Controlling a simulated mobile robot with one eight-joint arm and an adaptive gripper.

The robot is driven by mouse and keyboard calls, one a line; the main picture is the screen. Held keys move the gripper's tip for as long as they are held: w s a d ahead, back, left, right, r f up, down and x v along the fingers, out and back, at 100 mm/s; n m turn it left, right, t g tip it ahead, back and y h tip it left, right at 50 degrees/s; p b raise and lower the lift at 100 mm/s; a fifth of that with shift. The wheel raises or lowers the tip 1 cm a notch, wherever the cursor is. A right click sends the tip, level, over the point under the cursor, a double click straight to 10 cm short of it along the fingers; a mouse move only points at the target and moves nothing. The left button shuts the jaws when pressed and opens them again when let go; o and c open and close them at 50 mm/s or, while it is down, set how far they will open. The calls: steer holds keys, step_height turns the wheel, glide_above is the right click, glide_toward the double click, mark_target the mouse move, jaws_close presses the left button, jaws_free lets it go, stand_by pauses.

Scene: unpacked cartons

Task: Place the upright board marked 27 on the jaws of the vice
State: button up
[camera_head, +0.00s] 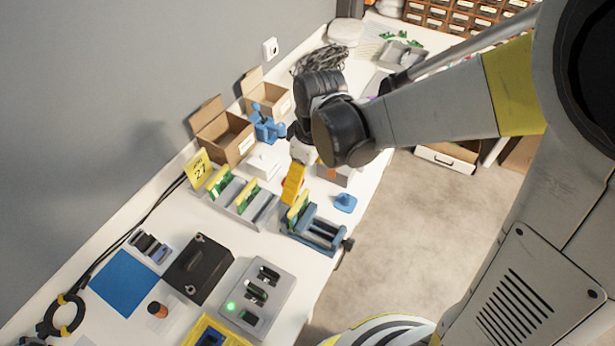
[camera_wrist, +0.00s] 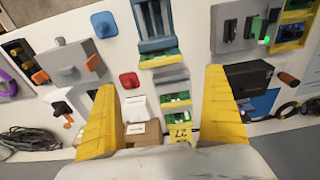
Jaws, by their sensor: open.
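The blue-grey vice (camera_head: 318,233) stands near the front edge of the bench; in the wrist view it is at the top (camera_wrist: 156,28). A green board with a yellow edge (camera_head: 298,206) stands upright at the vice's rack-side end. A grey rack (camera_head: 262,206) beside the vice holds upright green-and-yellow boards (camera_head: 221,183). A yellow card marked 27 (camera_head: 199,169) is at the rack's far end and also shows in the wrist view (camera_wrist: 181,133). My gripper (camera_head: 289,200) is open and empty above the bench by the rack and vice; its yellow fingers (camera_wrist: 161,80) are wide apart.
Open cartons (camera_head: 225,137), a blue device (camera_head: 267,124) and a white box (camera_head: 263,162) stand behind the rack. A black box (camera_head: 198,268) and a grey fixture with a green light (camera_head: 258,296) are nearer the camera.

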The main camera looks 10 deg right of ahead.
steer(key=s+d+r+m+t+h, duration=0.1)
steer(key=s+d+r+m+t, duration=0.5)
steer(key=s+d+r+m, duration=0.3)
steer(key=d+r+m, duration=0.1)
steer(key=d+r, duration=0.2)
steer(key=shift+s+r, duration=0.15)
steer(key=shift+s, duration=0.25)
steer(key=shift+d, duration=0.1)
stand_by(0.6)
